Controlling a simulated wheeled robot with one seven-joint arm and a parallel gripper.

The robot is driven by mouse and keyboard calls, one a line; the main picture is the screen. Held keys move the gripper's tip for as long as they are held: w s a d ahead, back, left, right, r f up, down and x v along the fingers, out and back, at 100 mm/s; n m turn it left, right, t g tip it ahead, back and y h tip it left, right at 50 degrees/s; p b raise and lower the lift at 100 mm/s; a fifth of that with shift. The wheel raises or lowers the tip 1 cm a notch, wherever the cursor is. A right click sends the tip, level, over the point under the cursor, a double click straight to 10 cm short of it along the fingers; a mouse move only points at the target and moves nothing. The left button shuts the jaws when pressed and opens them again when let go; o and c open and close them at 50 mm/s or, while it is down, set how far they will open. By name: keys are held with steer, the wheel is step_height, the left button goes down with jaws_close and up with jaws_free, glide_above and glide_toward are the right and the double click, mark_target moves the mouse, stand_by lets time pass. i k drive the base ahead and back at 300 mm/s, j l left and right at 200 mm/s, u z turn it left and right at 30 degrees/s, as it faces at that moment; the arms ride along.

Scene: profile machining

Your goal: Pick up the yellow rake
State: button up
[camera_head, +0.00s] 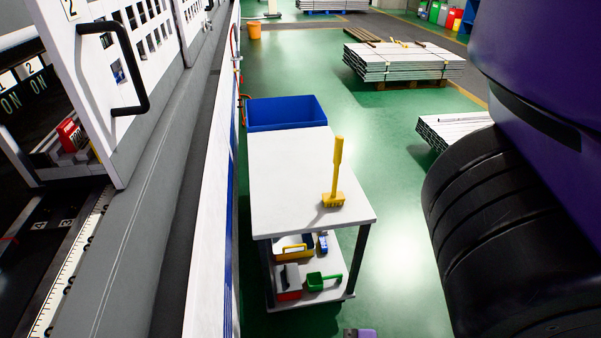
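The yellow rake (336,176) stands upright on the white top of a small cart (290,170), near its right front corner. Its wide head (333,199) rests on the surface and its handle points up. Nothing touches the rake. A large purple and black arm part of mine fills the right side of the picture. My gripper does not show clearly in this view.
The cart's lower shelf holds a yellow-handled box (295,249), a red and grey box (288,282) and a green scoop (323,281). A blue bin (286,112) stands behind the cart. A machine with a handled door (100,60) runs along the left. Green floor is free right of the cart.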

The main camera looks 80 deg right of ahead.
mark_target(336, 197)
steer(key=z, duration=1.8)
steer(key=u, duration=2.05)
steer(key=z, duration=2.05)
steer(key=j, duration=0.4)
steer(key=k, duration=0.05)
